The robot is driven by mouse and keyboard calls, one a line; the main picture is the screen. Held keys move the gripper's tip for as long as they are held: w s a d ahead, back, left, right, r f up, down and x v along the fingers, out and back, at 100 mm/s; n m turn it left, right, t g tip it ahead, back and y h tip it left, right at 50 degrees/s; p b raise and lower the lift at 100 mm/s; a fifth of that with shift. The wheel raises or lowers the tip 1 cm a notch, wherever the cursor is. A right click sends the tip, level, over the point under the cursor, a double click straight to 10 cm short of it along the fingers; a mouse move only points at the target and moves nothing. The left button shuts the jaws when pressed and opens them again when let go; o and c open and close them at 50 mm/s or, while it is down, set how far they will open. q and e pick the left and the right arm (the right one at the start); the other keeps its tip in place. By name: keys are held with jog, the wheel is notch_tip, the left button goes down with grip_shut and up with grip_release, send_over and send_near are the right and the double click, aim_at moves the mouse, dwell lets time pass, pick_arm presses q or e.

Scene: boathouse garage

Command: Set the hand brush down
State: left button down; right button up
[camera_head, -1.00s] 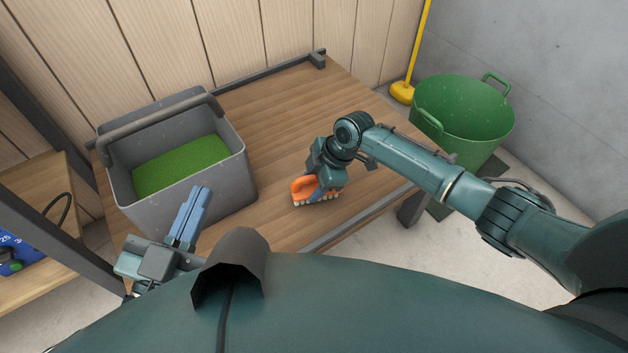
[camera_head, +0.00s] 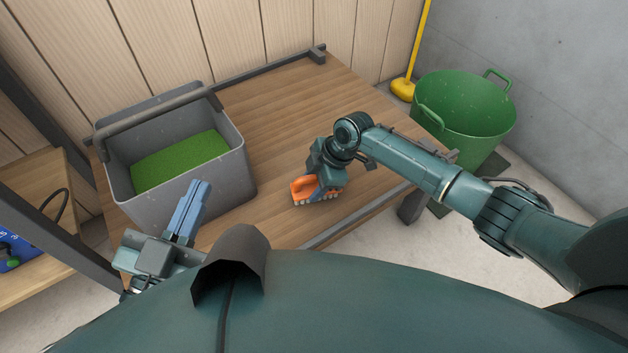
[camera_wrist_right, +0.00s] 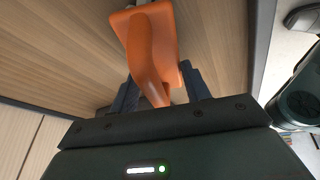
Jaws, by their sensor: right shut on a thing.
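The hand brush (camera_head: 302,190) is orange with pale bristles along its underside. It is at the front middle of the wooden bench top (camera_head: 275,120), bristles down, at or very close to the surface; I cannot tell whether they touch. My right gripper (camera_head: 322,186) is shut on the brush from above. In the right wrist view the orange handle of the brush (camera_wrist_right: 150,50) runs between the fingers of the right gripper (camera_wrist_right: 160,95). My left gripper (camera_head: 190,212) is in front of the grey bin, away from the brush; its fingers look close together and hold nothing visible.
A grey bin (camera_head: 235,180) with a handle and a green layer inside stands on the bench's left. A green tub (camera_head: 465,125) and a yellow-poled tool (camera_head: 403,88) stand right of the bench. The bench top behind the brush is clear.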

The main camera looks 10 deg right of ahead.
pick_arm(q)
jog(key=shift+f, duration=0.15)
pick_arm(e)
jog(key=shift+f, duration=0.2)
jog(key=o, duration=1.3)
jog(key=shift+o, duration=0.2)
jog(key=p+v, duration=0.2)
jog(key=v, duration=0.2)
jog(key=shift+r, duration=0.3)
pick_arm(q)
jog(key=shift+s+a+m+g+y+p, duration=0.2)
jog(key=shift+a+m+g+y+p, duration=0.3)
jog(key=shift+p, duration=1.25)
pick_arm(e)
jog(key=w+v, duration=0.1)
jog(key=v, duration=0.7)
jog(key=shift+s+d+r, duration=0.2)
jog(key=shift+s+d, duration=0.05)
jog(key=shift+s, duration=0.3)
pick_arm(q)
jog(key=shift+r, duration=0.2)
pick_arm(e)
jog(key=shift+c, duration=0.3)
grip_shut()
